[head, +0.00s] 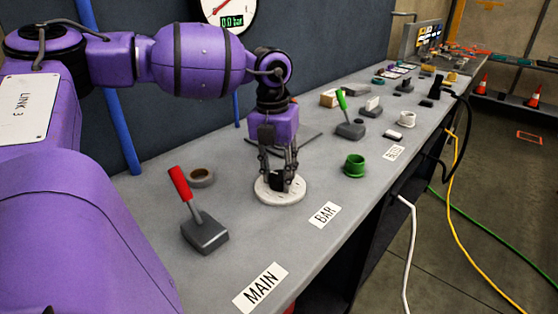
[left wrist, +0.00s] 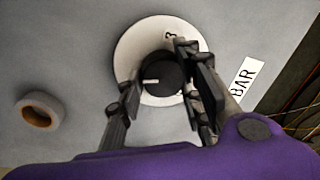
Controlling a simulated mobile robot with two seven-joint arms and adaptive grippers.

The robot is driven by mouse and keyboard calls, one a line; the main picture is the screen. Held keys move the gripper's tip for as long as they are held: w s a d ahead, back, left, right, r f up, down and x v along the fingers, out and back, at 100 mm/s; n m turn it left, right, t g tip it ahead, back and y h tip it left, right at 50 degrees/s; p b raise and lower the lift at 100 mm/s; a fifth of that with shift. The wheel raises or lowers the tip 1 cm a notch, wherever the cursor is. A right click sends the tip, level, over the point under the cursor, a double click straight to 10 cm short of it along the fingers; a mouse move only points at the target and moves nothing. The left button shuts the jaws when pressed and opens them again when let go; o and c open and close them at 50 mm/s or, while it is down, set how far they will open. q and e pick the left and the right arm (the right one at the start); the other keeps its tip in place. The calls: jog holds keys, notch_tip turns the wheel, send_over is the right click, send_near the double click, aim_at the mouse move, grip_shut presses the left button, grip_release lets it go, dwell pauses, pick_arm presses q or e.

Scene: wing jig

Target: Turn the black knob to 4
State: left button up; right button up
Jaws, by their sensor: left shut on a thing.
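The black knob (head: 279,182) stands on a round white dial plate (head: 266,193) on the grey bench, behind the BAR label. My left gripper (head: 280,177) reaches down over it and is shut on it. In the left wrist view the knob (left wrist: 158,76) sits between the two fingers (left wrist: 160,90), with a pale pointer line toward the left. A digit 3 shows on the dial plate (left wrist: 138,42) near its top; other digits are hidden by the fingers. My right gripper is not in view.
A red-handled lever (head: 204,228) and a tape roll (head: 201,177) stand left of the dial.

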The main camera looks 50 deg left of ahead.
aim_at(273, 175)
pick_arm(q)
jog(key=n+b, duration=0.1)
jog(key=n, duration=0.4)
jog(key=shift+a+r+n, duration=0.1)
jog(key=shift+r+n, duration=0.05)
jog(key=shift+n, duration=0.15)
dwell(0.5)
jog(key=o, duration=1.1)
jog(key=shift+s, duration=0.15)
notch_tip(273, 175, up, 12)
jog(key=shift+s+a, duration=0.15)
jog(key=shift+s, duration=0.2)
